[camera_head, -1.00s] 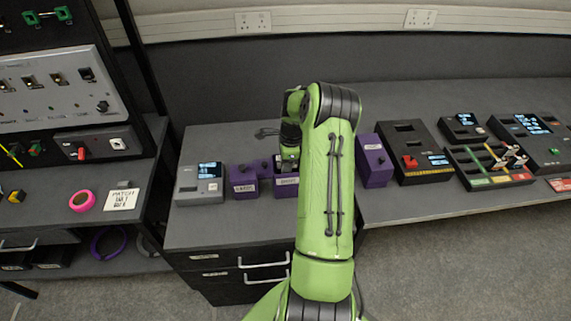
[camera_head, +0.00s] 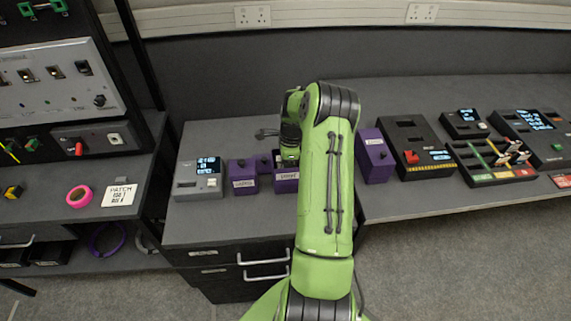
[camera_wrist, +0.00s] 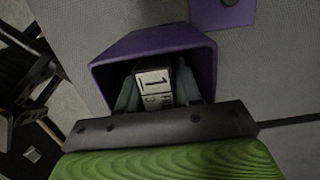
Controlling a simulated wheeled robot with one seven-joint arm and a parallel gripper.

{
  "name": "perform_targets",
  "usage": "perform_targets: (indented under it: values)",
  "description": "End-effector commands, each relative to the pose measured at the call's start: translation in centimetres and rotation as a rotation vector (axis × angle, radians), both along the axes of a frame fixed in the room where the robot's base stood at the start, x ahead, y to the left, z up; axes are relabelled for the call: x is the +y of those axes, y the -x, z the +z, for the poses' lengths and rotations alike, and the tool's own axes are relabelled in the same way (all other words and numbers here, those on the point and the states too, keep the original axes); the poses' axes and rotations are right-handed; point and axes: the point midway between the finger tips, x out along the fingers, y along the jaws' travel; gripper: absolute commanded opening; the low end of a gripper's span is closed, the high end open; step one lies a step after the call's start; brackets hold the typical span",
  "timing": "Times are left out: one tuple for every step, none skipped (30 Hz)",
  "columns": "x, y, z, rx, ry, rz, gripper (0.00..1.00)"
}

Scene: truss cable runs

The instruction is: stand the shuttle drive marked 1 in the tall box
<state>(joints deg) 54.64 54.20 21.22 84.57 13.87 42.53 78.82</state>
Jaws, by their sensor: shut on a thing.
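The shuttle drive (camera_wrist: 155,82) is a small pale block with a dark 1 on its label, seen in the wrist view. My gripper (camera_wrist: 157,90) is shut on it, one grey finger on each side. The drive and fingertips are within the open mouth of a purple box (camera_wrist: 203,52). I cannot tell whether the drive touches the box floor. In the head view my gripper (camera_head: 289,158) is over this labelled purple box (camera_head: 286,185), and my arm hides part of it. The drive is hidden there. The box labels are too small to read.
Another labelled purple box (camera_head: 243,184) stands just left, beside a grey unit with a screen (camera_head: 198,181). A purple box (camera_head: 375,160) stands right of my arm. Black consoles (camera_head: 415,148) and a slotted tray (camera_head: 494,163) fill the right bench. The bench's front left is clear.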

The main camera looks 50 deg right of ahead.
Motion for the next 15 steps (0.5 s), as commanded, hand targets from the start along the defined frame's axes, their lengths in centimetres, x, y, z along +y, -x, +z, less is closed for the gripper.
perform_targets:
  values:
    - [0.0,-0.02,-0.18,-0.001,0.001,0.0,0.0]
    - [-0.01,-0.03,-0.25,-0.001,0.001,0.0,0.0]
    - [-0.01,-0.03,-0.32,-0.001,0.001,0.0,0.0]
    - [-0.01,-0.03,-0.34,-0.001,0.001,0.0,0.0]
    - [-0.01,-0.03,-0.34,-0.001,0.001,0.0,0.0]
    - [-0.01,-0.03,-0.32,-0.001,0.001,0.0,0.0]
    - [-0.01,-0.03,-0.31,-0.001,0.001,0.0,0.0]
    - [-0.01,-0.03,-0.3,-0.001,0.001,0.0,0.0]
    - [-0.02,-0.03,-0.29,-0.001,0.001,0.0,0.0]
    - [-0.02,-0.03,-0.29,-0.001,0.001,0.0,0.0]
    - [-0.02,-0.03,-0.28,-0.001,0.001,0.0,0.0]
    - [-0.02,-0.03,-0.28,-0.001,0.001,0.0,0.0]
    - [-0.02,-0.03,-0.28,-0.001,0.001,0.0,0.0]
    - [-0.02,-0.03,-0.28,-0.001,0.001,0.0,0.37]
    - [-0.02,-0.03,-0.28,-0.001,0.001,0.0,0.43]
